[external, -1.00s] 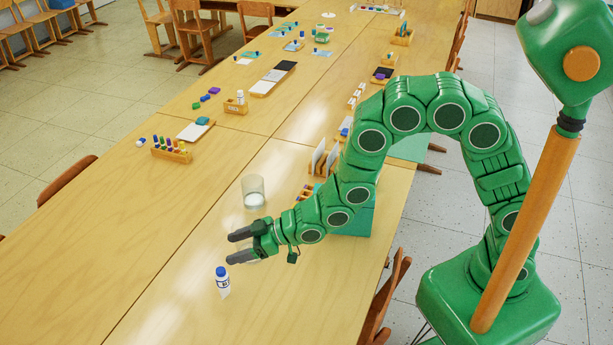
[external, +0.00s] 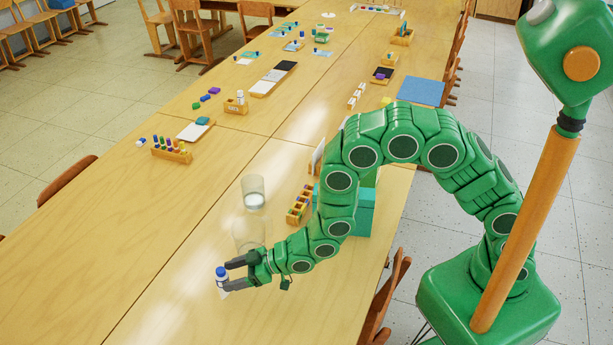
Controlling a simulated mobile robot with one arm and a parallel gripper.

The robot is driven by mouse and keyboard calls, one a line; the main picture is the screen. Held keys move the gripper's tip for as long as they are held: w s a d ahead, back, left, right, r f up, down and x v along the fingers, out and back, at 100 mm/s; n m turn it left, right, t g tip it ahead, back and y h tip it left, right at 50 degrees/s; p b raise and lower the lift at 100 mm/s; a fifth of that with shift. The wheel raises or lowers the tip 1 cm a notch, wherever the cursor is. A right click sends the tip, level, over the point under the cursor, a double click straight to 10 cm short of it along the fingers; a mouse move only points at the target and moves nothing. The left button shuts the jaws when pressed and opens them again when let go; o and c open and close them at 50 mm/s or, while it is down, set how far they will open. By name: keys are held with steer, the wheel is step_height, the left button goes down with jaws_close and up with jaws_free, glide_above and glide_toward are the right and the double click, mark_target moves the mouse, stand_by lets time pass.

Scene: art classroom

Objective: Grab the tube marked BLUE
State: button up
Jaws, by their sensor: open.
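A small white tube with a blue cap (external: 221,272) stands upright near the front of the table. Dark lettering on its label showed partly in the earlier frame; now my finger hides most of it. My gripper (external: 229,275) is open, with its two dark fingers reaching left around the tube, one on the far side and one on the near side. I cannot tell whether either finger touches it.
Two clear glass containers (external: 254,190) and (external: 249,233) stand just behind my gripper. A wooden rack of colored tubes (external: 299,205) and a teal box (external: 358,212) lie near my arm. Another rack (external: 171,150) stands further left. The table left of the tube is clear.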

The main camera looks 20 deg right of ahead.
mark_target(217, 280)
steer(key=shift+s+x, duration=0.1)
steer(key=shift+x, duration=1.2)
steer(key=shift+s+x, duration=0.15)
steer(key=shift+x, duration=1.2)
steer(key=shift+f, duration=0.1)
steer(key=shift+c, duration=0.3)
steer(key=c, duration=1.1)
steer(key=shift+o, duration=0.2)
steer(key=shift+a+r, duration=0.1)
steer(key=shift+r, duration=0.1)
